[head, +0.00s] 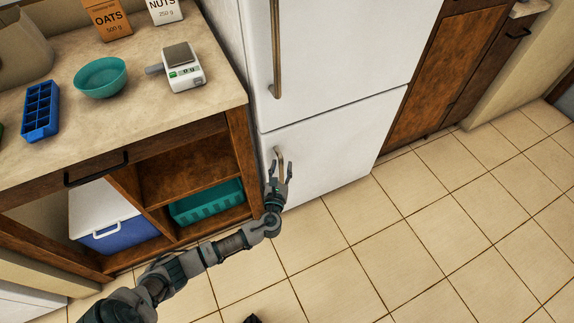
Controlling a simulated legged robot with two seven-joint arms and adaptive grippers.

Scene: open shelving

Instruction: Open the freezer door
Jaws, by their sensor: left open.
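The white fridge-freezer has a large upper door (335,65) with a long bronze handle (276,45). Below it is a smaller lower door (335,145), which looks like the freezer door and is shut. Its short bronze handle (279,153) is upright near the door's left edge. My left gripper (280,170) is open in front of this handle, with one finger to each side of it in the picture. The lower part of the handle is partly hidden by the gripper. I cannot tell whether the fingers touch it.
Left of the fridge stands a wooden counter (140,122) with a scale (183,75), teal bowl (101,77) and blue ice tray (41,110) on top. Its open shelves hold a cooler (110,225) and teal basket (207,203). The tiled floor (400,240) to the right is clear.

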